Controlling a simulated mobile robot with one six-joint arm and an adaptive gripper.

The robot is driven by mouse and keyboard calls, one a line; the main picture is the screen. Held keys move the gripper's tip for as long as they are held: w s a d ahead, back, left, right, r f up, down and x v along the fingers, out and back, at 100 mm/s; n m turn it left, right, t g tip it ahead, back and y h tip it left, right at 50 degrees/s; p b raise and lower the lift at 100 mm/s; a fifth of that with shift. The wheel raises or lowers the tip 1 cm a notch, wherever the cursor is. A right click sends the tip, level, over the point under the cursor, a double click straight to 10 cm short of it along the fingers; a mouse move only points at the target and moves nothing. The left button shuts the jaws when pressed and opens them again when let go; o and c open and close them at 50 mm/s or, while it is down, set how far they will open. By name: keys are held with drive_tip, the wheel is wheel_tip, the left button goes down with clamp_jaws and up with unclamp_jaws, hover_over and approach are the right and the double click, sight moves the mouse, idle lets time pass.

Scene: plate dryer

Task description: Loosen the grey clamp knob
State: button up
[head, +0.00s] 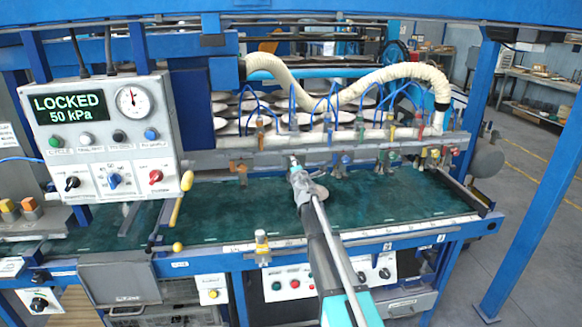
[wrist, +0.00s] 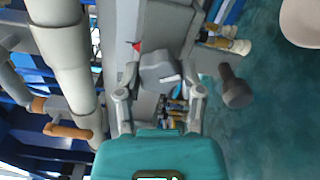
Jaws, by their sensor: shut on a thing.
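The grey clamp knob (wrist: 158,72) sits between the two fingers of my gripper (wrist: 160,95) in the wrist view. My gripper is shut on it, with a finger on each side. The knob is on a grey bar (wrist: 155,35) of the dryer. In the head view, my gripper (head: 296,170) reaches to the bar above the green bed, and the knob is too small and too covered to make out there.
A control panel (head: 98,135) reads LOCKED, 50 kPa. The green bed (head: 390,195) is mostly clear. A dark knob-like part (wrist: 235,86) stands right of my gripper. A pale pipe (wrist: 65,60) runs close on the left.

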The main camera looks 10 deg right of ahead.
drive_tip(key=shift+s, duration=0.1)
drive_tip(key=o, duration=1.2)
drive_tip(key=shift+c, duration=0.2)
drive_tip(key=s, duration=1.2)
